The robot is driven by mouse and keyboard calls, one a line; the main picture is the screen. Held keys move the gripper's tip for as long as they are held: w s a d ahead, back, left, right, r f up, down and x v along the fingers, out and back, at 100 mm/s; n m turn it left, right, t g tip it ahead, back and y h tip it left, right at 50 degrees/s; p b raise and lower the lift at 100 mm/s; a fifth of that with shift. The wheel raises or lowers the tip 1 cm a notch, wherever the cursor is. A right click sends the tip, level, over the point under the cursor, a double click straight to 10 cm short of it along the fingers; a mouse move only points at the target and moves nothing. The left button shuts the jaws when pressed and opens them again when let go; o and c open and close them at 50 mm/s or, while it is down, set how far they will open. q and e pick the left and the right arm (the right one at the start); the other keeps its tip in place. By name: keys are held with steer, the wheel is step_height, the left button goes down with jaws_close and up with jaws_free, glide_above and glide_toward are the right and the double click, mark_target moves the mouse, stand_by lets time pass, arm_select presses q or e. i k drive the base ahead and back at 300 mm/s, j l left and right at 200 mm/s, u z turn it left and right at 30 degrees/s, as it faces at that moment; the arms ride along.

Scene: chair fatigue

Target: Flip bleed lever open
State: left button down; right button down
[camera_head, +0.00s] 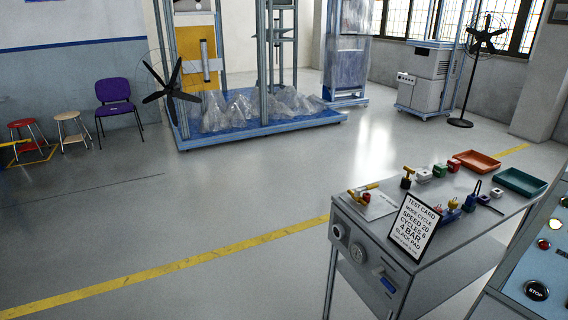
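Neither of my grippers is in view. A grey bench (470,240) stands at the lower right, with a gauge (357,253), a dark knob (338,232) and a blue part (388,283) on its front. On its top left is a small fitting with a yellow handle (362,188) and a red part, lying roughly level. I cannot tell whether this is the bleed lever, or whether it is open. A black and yellow upright part (407,178) stands behind it. A test card (416,226) leans at the front, hiding some of the top.
An orange tray (476,161), a green tray (521,182) and small coloured parts crowd the bench top. A control panel (540,275) with a stop button (536,291) stands close on the right. The floor left of the bench is clear, crossed by a yellow line (170,268).

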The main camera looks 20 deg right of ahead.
mark_target(385, 282)
steer(key=z, duration=1.3)
